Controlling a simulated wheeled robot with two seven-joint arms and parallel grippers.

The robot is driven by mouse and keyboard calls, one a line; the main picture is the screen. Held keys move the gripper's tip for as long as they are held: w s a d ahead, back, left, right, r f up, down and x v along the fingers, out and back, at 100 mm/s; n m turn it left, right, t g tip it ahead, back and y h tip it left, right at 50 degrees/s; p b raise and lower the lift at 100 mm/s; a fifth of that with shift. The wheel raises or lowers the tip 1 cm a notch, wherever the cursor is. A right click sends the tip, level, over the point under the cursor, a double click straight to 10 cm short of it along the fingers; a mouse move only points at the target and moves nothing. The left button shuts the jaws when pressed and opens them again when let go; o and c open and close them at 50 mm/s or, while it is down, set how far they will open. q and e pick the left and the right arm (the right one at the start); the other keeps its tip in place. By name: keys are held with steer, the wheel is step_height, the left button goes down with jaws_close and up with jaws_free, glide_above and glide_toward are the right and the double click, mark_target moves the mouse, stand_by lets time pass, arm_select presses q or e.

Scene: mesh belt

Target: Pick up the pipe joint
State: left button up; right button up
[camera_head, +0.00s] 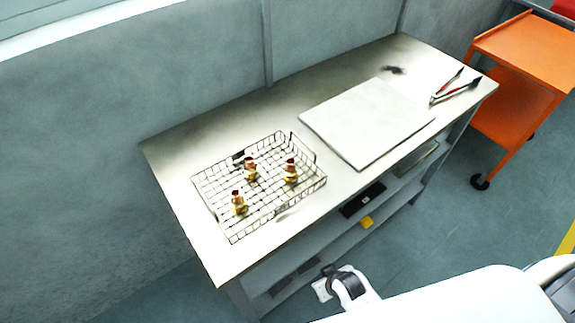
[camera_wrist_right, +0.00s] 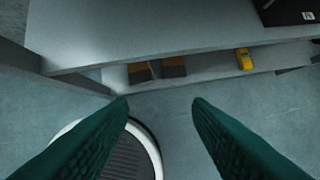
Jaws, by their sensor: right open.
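Three copper and brass pipe joints stand in a wire mesh basket (camera_head: 222,228) on the metal table: one at the front left (camera_head: 239,203), one at the back (camera_head: 250,170) and one at the right (camera_head: 290,172). My right gripper (camera_wrist_right: 160,102) is open and empty in the right wrist view, its two dark green fingers apart. It is over the floor in front of the table's lower shelves, away from the basket. In the head view only part of my right arm shows at the bottom; its fingers cannot be made out. My left gripper does not show.
A white board (camera_head: 366,120) lies on the table right of the basket, with red-handled pliers (camera_head: 455,87) beyond it. Lower shelves hold a yellow item (camera_wrist_right: 244,58) and dark boxes (camera_wrist_right: 172,67). An orange cart (camera_head: 519,50) stands at the right. A wall runs behind the table.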

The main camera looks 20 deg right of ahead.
steer(key=w+r+t+p, duration=0.1)
steer(key=w+r+t, duration=0.25)
steer(key=r, duration=1.95)
steer(key=t+y, duration=0.1)
steer(key=t, duration=0.4)
glide_toward(293, 167)
steer(key=shift+w+d+f+g, duration=0.1)
steer(key=shift+w+f+g, duration=0.15)
steer(key=shift+f, duration=0.05)
steer(key=shift+y, duration=0.3)
steer(key=x, duration=0.3)
steer(key=r+p+x, duration=0.1)
steer(key=x, duration=0.2)
steer(key=shift+w, duration=0.35)
steer(key=p+x, duration=0.2)
steer(key=x, duration=0.3)
steer(key=shift+f, duration=0.1)
steer(key=shift+w+f, duration=0.3)
steer(key=shift+w, duration=0.15)
steer(key=shift+s, duration=0.1)
steer(key=c, duration=0.3)
steer(key=shift+r, duration=0.1)
jaws_close()
